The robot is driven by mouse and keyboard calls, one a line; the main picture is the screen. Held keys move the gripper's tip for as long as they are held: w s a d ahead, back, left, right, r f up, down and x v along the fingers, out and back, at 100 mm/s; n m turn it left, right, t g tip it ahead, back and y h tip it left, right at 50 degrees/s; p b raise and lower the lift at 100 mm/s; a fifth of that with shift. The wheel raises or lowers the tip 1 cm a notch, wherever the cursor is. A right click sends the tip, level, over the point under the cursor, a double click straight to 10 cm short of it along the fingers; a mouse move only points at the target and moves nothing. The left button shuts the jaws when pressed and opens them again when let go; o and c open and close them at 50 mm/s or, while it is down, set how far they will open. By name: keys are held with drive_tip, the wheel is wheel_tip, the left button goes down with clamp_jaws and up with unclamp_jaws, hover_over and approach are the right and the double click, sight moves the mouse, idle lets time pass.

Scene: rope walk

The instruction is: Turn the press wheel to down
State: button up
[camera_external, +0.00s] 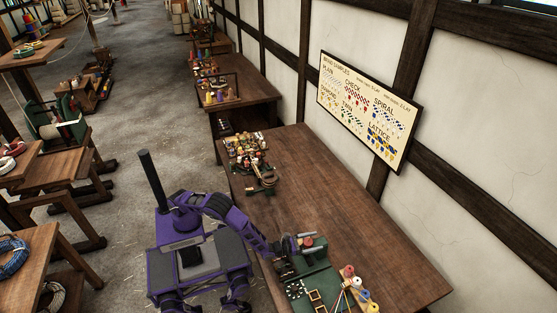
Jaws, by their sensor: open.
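A green machine (313,286) stands on the near part of the long wooden table (330,205), with dark parts and a small red piece (308,241) at its top. I cannot make out for certain which part is the press wheel, nor its position. My purple arm reaches over the table edge from the left. My gripper (285,262) is at the left side of the machine, small and dark against it. Its jaws are open. Whether a finger touches the machine is hidden at this size.
Coloured spools (354,281) stand right of the machine. A clamp-like tool (264,180) and a cluster of small items (246,150) sit at the table's far left. The table's middle is clear. A braid samples board (368,110) hangs on the wall. Wooden benches (62,165) stand left across open floor.

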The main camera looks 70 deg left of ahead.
drive_tip(key=c, duration=1.4)
drive_tip(key=shift+o, duration=0.2)
drive_tip(key=shift+m+h, duration=0.3)
drive_tip(key=shift+h, duration=0.1)
drive_tip(key=shift+d+m+h+b, duration=0.25)
drive_tip(key=shift+m+h, duration=0.25)
drive_tip(key=shift+h, duration=0.3)
drive_tip(key=o, duration=1.4)
drive_tip(key=shift+c, duration=0.2)
